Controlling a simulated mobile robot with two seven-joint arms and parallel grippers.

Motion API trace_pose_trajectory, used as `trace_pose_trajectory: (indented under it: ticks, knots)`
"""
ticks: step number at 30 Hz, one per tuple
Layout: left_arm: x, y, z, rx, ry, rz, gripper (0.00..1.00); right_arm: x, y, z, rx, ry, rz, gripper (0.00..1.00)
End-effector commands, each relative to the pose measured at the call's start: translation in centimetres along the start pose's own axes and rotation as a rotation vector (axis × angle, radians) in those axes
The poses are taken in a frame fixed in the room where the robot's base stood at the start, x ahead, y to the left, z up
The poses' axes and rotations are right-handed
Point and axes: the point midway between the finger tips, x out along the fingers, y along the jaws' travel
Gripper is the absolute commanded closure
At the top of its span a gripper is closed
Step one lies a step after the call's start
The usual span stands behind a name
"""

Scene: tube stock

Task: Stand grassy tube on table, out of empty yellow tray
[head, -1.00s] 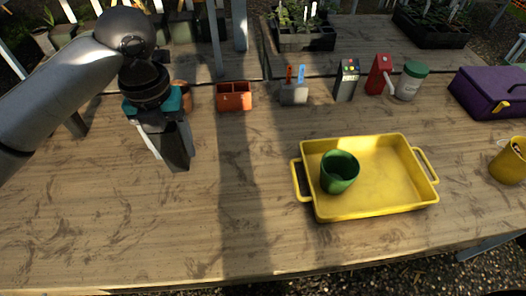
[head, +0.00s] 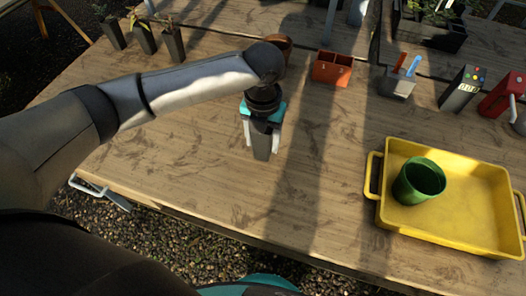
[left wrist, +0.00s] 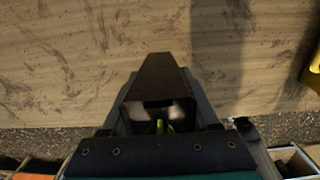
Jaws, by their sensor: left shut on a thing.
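My left gripper (head: 262,132) is shut on a dark square tube (head: 262,145), which points downward over the bare table left of the yellow tray. In the left wrist view the tube (left wrist: 165,75) sits between the fingers, with a bit of green grass (left wrist: 162,126) at its open end. I cannot tell whether its lower end touches the table (head: 200,185). The yellow tray (head: 455,238) is at the right and holds a green cup (head: 420,180). My right gripper is not in view.
An orange divided box (head: 332,68), a terracotta pot (head: 279,44) and a grey holder (head: 397,83) stand along the back. Several dark tubes with plants (head: 143,36) stand at the back left. The table around the held tube is clear.

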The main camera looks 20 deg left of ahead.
Motion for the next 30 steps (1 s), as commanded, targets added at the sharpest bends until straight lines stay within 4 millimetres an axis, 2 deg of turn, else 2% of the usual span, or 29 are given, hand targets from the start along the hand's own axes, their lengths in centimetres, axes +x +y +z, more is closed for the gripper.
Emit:
trace_pose_trajectory:
  ticks: [5, 12, 23, 24, 30]
  knots:
    - [1.2, -0.1, 0.0, 0.002, 0.000, -0.002, 1.00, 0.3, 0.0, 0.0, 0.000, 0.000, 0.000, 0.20]
    - [4.6, -0.1, 0.0, 0.001, 0.000, -0.001, 1.00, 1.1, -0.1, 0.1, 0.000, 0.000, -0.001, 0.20]
    - [4.9, -0.1, 0.0, 0.001, -0.001, -0.001, 1.00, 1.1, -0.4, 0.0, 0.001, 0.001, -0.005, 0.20]
    - [5.0, -0.1, 0.0, 0.001, 0.000, 0.000, 0.38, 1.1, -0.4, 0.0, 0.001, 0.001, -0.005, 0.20]
    - [4.9, -0.1, 0.0, 0.002, -0.001, 0.000, 0.15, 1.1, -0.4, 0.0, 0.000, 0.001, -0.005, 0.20]
